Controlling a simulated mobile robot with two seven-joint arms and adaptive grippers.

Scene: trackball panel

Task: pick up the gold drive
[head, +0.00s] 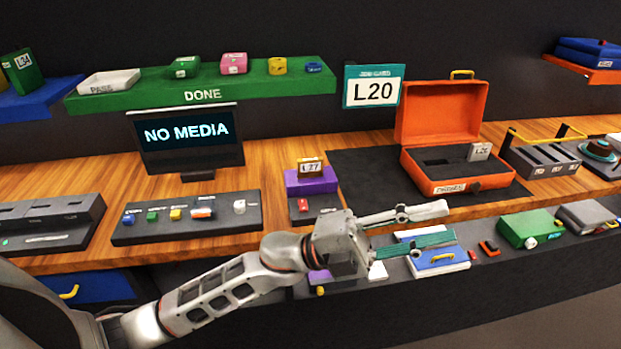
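A small gold-brown drive with a white label reading L27 (311,167) stands upright in the top of a purple block (312,184) on the wooden counter, left of the dark mat. My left gripper (449,222) reaches in from the lower left. Its two fingers are apart, pointing right, with nothing visible between them. It is in front of the counter edge, to the right of and lower in the picture than the gold drive. It does not touch the drive. My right gripper is not in view.
An open orange case (452,186) with a grey L20-like labelled drive (479,152) stands on the dark mat (365,170). A monitor (188,140) reads NO MEDIA. A black panel (187,218) with colored knobs lies left. A lower ledge holds a green box (530,228) and a blue-white box (436,262).

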